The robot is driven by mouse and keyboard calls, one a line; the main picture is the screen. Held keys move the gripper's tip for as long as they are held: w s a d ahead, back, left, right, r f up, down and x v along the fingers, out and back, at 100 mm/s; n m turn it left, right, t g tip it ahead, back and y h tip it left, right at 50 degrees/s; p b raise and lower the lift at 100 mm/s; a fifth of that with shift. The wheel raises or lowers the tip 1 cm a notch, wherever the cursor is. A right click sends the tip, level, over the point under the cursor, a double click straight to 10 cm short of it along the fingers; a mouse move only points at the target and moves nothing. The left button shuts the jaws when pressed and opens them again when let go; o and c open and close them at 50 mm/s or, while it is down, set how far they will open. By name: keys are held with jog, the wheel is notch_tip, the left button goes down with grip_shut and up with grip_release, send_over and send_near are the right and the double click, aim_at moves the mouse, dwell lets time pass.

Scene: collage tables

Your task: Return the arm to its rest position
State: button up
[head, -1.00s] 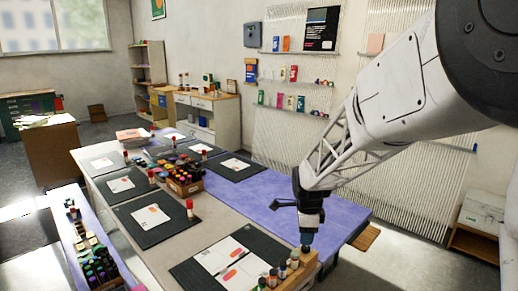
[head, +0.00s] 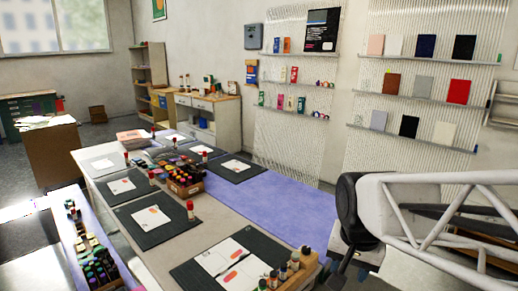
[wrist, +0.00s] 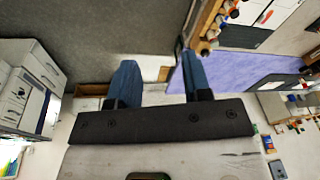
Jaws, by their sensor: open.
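My arm fills the lower right of the head view, with its pale lattice link at the right edge. My gripper (wrist: 158,78) shows in the wrist view with its two blue fingers spread wide apart. Nothing is between the fingers, and the grey floor shows past them. In the head view I cannot make out the fingertips. The arm is to the right of the long table (head: 222,213), near its right end.
A wooden rack of small bottles (head: 288,271) stands at the table's near edge and also shows near the right finger in the wrist view (wrist: 208,30). Black mats with cards (head: 157,227) and a marker box (head: 185,182) are on the table. The purple cloth (head: 265,205) is clear.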

jog(key=s+n, duration=0.5)
jog(key=s, duration=0.4)
jog(key=shift+d, duration=0.35)
jog(key=shift+o, duration=0.4)
dwell(1.2)
